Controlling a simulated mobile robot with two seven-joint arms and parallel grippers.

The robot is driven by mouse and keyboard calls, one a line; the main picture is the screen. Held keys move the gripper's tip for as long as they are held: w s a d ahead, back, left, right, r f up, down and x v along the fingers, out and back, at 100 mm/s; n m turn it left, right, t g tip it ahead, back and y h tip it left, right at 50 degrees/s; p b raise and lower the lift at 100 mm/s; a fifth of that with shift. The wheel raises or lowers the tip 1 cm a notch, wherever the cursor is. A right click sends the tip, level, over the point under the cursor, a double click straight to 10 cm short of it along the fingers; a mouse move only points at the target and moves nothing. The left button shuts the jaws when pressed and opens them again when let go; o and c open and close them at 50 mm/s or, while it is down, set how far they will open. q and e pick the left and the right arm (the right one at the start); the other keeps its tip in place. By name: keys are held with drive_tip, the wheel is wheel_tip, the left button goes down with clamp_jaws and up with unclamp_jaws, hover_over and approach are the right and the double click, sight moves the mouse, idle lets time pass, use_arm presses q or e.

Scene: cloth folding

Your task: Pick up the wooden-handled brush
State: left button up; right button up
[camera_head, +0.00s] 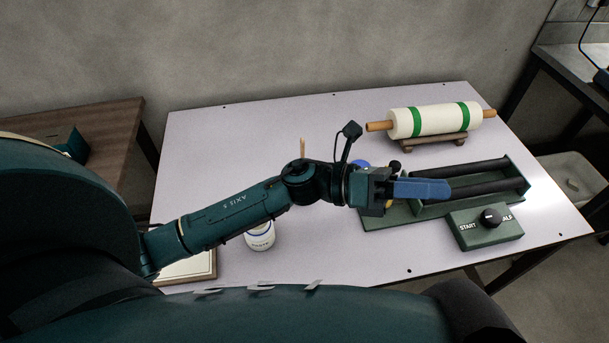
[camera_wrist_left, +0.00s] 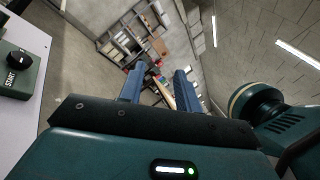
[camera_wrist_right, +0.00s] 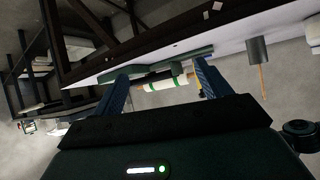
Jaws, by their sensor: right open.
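A thin wooden stick, likely the brush's handle (camera_head: 302,147), rises behind my left arm in the head view; its lower part is hidden. In the right wrist view, which is upside down, a wooden handle (camera_wrist_right: 263,82) sticks out of a grey cup (camera_wrist_right: 256,50). The brush head is not visible. My left gripper (camera_head: 447,188) hangs over the green roller device, away from the handle. Its fingers (camera_wrist_left: 161,68) are apart and empty. My right gripper (camera_wrist_right: 160,69) is open and empty; the head view does not show its fingers.
A white roll with green bands (camera_head: 435,119) lies on a wooden stand. The roller device (camera_head: 523,174) and a START control box (camera_head: 485,228) occupy the table's right. A paste jar (camera_head: 260,238) stands beneath my left arm. The table's back left (camera_head: 225,130) is clear.

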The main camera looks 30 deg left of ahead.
use_arm(q)
wheel_tip(320, 180, down, 3)
drive_tip(key=m+g+y, duration=0.5)
drive_tip(key=m+g, duration=0.2)
drive_tip(key=m, duration=0.5)
drive_tip(key=m+t+y, duration=0.3)
drive_tip(key=m+y, duration=0.7)
drive_tip(key=y, duration=0.5)
hover_over(302, 154)
drive_tip(key=shift+y, duration=0.3)
drive_tip(key=shift+w+a+f+p, duration=0.15)
drive_tip(key=shift+f+p, duration=0.1)
drive_tip(key=shift+f, duration=1.75)
drive_tip(key=shift+w+d+f+p, duration=0.1)
drive_tip(key=shift+f+p, duration=0.2)
drive_tip(key=shift+f, duration=1.75)
drive_tip(key=shift+w+a+f+p, duration=0.15)
drive_tip(key=shift+f+p, duration=0.1)
drive_tip(key=shift+f, duration=1.75)
drive_tip(key=shift+c, duration=0.5)
clamp_jaws()
